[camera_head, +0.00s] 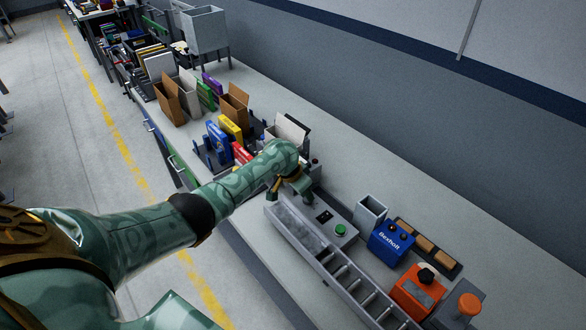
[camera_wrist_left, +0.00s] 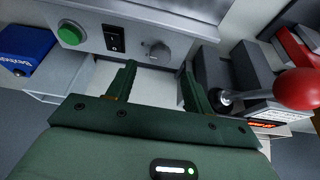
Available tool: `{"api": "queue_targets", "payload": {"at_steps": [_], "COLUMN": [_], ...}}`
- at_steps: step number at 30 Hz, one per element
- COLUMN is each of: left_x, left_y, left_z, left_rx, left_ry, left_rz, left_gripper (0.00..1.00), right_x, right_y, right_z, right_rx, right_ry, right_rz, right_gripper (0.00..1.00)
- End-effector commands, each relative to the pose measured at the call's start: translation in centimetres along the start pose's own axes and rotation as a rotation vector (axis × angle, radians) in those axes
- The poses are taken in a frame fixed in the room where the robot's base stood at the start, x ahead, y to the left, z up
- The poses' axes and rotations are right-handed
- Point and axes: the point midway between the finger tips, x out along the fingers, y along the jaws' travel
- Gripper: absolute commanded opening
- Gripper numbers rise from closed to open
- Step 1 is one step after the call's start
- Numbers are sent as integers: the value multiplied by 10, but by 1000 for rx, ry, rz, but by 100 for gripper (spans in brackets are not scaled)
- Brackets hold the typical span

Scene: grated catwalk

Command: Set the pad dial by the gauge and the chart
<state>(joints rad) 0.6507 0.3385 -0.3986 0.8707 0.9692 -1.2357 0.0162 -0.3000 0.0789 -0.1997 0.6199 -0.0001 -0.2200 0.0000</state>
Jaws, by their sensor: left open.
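A grey panel with a round grey dial (camera_wrist_left: 160,50), a black rocker switch (camera_wrist_left: 114,38) and a green button (camera_wrist_left: 70,33) shows in the left wrist view. The panel (camera_head: 337,228) stands on the bench in the head view, where my gripper seems to cover the dial. My left gripper (camera_wrist_left: 159,75) is open; its two fingers point at the panel on either side of the dial's line, and I see nothing between them. The left gripper (camera_head: 286,195) hangs over the panel's upper left end. I cannot make out a gauge or a chart for certain. My right gripper is out of view.
A red ball handle (camera_wrist_left: 297,89) on a grey device with a lit red display (camera_wrist_left: 262,124) is close on the right. A blue box (camera_head: 390,243), an orange device (camera_head: 418,290) and a long divided tray (camera_head: 352,282) are on the bench. Boxes crowd the far bench.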

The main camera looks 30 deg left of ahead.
Motion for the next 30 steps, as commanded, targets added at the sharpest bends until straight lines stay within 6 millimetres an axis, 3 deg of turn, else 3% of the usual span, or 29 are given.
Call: {"api": "queue_targets", "payload": {"at_steps": [1, 3, 12, 18, 30], "left_x": [-23, -42, -101, -113, -112], "left_y": [-1, -1, 0, 0, 0], "left_z": [-3, -3, 0, 1, 1], "left_rx": [3, 2, 2, 1, 1], "left_ry": [2, 2, -1, -3, -2], "left_rz": [-2, -2, 0, 0, 1], "left_gripper": [52, 52, 52, 52, 52], "right_x": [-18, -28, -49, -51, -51], "right_y": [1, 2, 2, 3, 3], "right_z": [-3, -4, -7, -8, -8], "right_rx": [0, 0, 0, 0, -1], "right_ry": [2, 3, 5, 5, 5], "right_rz": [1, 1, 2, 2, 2], "right_gripper": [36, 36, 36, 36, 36]}}
